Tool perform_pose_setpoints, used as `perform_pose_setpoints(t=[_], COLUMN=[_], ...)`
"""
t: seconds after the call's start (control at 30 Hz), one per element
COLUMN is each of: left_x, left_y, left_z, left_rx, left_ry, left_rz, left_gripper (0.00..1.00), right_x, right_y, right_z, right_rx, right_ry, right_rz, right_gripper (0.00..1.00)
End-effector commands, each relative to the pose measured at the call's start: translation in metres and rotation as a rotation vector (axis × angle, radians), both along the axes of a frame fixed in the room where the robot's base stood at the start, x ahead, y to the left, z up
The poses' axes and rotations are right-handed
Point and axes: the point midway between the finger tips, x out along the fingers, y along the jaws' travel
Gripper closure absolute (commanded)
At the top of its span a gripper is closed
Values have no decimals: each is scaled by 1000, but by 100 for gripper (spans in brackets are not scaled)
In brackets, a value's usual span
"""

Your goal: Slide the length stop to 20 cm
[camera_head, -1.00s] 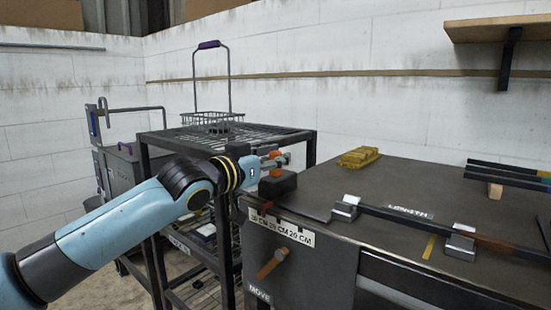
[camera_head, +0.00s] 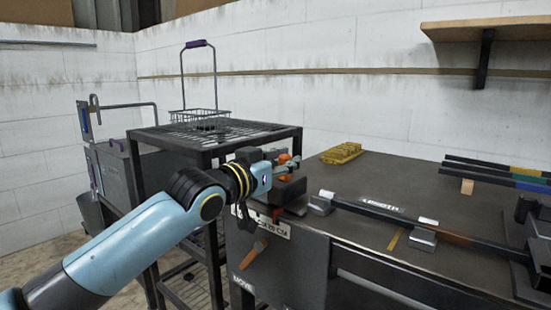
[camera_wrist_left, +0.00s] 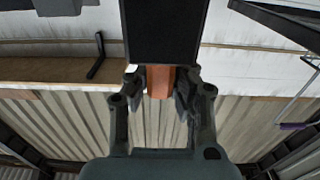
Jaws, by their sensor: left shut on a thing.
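The length stop (camera_head: 290,189) is a dark block on the bench's left front edge, with an orange knob on top. My left gripper (camera_head: 287,168) is shut on that knob; the orange knob (camera_wrist_left: 160,82) also shows between the fingers in the left wrist view. A small orange pointer (camera_head: 277,214) hangs below the block, close above the right part of the white scale (camera_head: 279,230), around the 20 CM mark; exact alignment is too small to tell. My wrist hides the scale's left part. My right gripper is out of view.
An orange lever (camera_head: 252,255) sits on the bench front above a MOVE label (camera_head: 242,284). A dark rod (camera_head: 380,212) marked LENGTH lies in metal holders to the right. Yellow pieces (camera_head: 341,153) lie behind. A cart (camera_head: 220,137) with a wire basket (camera_head: 207,114) stands left.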

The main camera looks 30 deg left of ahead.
Motion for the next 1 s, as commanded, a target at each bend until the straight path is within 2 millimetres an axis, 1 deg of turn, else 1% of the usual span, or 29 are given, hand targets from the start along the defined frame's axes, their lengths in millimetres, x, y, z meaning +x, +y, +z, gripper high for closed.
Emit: perform_pose_setpoints(t=[0.03,0.13,0.2,0.33,0.37,0.53,0.83,0.93,1.0], left_x=[-1,-1,-1,-1,-1,-1,-2,-11,-22], left_y=[-3,-3,-3,-3,-3,-3,-3,-2,-1], left_z=[-2,-2,-2,-2,-2,-2,-1,-2,-2], left_rx=[-4,-3,-2,-3,-3,-2,-1,1,3], left_ry=[3,5,5,5,5,4,4,5,6], left_rz=[0,0,0,0,0,0,0,0,-1], left_gripper=[100,100,100,100,76,54,54,54,54], right_x=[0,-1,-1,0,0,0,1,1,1], right_y=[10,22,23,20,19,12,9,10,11], right_z=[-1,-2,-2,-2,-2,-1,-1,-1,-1], right_rx=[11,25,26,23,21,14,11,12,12], right_ry=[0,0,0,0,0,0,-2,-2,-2], right_rz=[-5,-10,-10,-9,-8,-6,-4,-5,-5], right_gripper=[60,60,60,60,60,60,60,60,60])
